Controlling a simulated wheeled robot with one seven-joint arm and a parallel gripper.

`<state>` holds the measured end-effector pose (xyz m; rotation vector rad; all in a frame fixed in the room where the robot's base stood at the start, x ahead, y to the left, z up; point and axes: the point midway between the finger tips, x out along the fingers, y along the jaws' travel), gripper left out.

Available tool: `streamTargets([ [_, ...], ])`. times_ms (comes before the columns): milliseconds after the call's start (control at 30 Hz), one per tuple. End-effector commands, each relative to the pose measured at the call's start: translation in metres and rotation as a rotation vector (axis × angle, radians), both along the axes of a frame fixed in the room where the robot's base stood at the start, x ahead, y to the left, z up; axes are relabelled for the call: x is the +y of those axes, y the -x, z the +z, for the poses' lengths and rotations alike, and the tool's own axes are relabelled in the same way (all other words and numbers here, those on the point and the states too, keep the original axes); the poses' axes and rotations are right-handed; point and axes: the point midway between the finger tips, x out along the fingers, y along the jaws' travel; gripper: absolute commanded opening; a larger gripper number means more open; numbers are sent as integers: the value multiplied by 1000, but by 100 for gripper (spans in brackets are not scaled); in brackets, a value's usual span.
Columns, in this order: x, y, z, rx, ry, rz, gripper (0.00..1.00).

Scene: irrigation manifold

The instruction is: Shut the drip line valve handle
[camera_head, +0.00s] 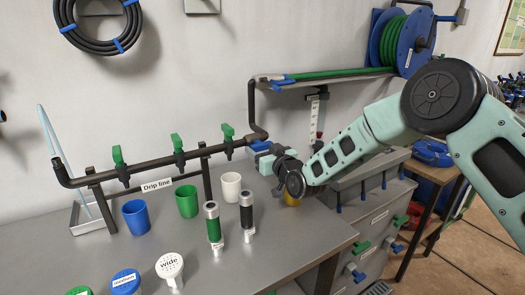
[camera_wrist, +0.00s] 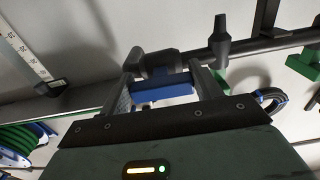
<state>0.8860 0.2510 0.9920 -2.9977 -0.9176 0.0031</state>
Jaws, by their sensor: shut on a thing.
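A dark pipe (camera_head: 150,165) with a "Drip line" label (camera_head: 157,186) runs along the wall above the bench. Three green valve handles (camera_head: 118,156) stand upright on it. A blue valve handle (camera_head: 260,146) is at the pipe's right end. My gripper (camera_head: 278,150) is at that end and partly hides the valve. In the wrist view the blue handle (camera_wrist: 162,93) is between the two fingers of my gripper (camera_wrist: 165,86), which is shut on it. The handle's exact angle to the pipe is hard to tell.
Blue (camera_head: 135,220), green (camera_head: 187,201) and white (camera_head: 231,186) cups stand on the bench below the pipe. Green (camera_head: 213,226) and black (camera_head: 247,216) cylinders stand in front. A shelf (camera_head: 330,77) with a hose reel (camera_head: 400,40) is above right. A yellow object (camera_head: 292,200) is below my gripper.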

Motion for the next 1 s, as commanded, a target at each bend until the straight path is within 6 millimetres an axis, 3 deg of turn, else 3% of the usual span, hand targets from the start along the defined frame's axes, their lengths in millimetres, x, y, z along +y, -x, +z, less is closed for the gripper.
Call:
streamTargets([
  [367,0,1,-4,94,-141,-1,41],
  [1000,4,3,-2,430,-637,-1,41],
])
